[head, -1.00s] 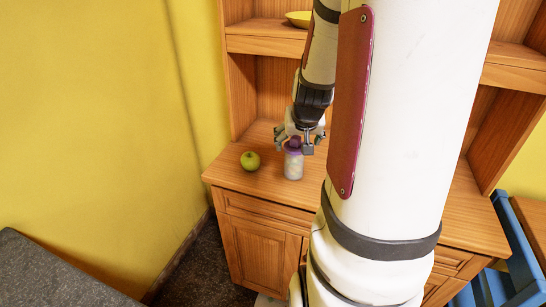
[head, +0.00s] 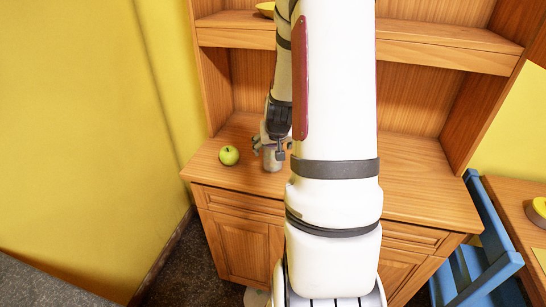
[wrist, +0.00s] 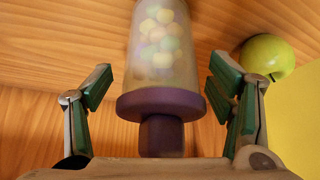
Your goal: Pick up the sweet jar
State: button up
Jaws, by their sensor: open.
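The sweet jar (head: 272,163) stands on the wooden cabinet top, partly hidden by my gripper in the head view. In the wrist view the jar (wrist: 160,50) is clear with pale coloured sweets inside and a purple lid with a knob towards my palm. My gripper (head: 272,148) is over the jar's top. In the wrist view its green-padded fingers (wrist: 161,82) are spread on either side of the jar, with gaps on both sides.
A green apple (head: 229,155) sits on the cabinet top (head: 400,185), left of the jar; it also shows close to the right finger in the wrist view (wrist: 267,56). A shelf (head: 430,50) overhangs behind. A blue chair (head: 490,250) stands at the right.

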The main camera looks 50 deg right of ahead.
jog(key=shift+w+d+f, duration=0.25)
jog(key=shift+w+f, duration=0.05)
jog(key=shift+f, duration=0.3)
jog(key=shift+c, duration=0.2)
jog(key=c, duration=1.4)
jog(key=shift+r, duration=0.1)
jog(key=shift+c, duration=0.2)
jog(key=shift+r, duration=1.8)
jog(key=shift+c, duration=0.2)
jog(key=s+a+p, duration=0.3)
jog(key=s+p, duration=0.1)
jog(key=s, duration=0.3)
jog(key=s+a+r+p, duration=0.1)
jog(key=s+a+p, duration=0.2)
jog(key=s+p, duration=0.2)
jog(key=s, duration=0.2)
jog(key=shift+s+r, duration=0.2)
jog(key=shift+s, duration=0.2)
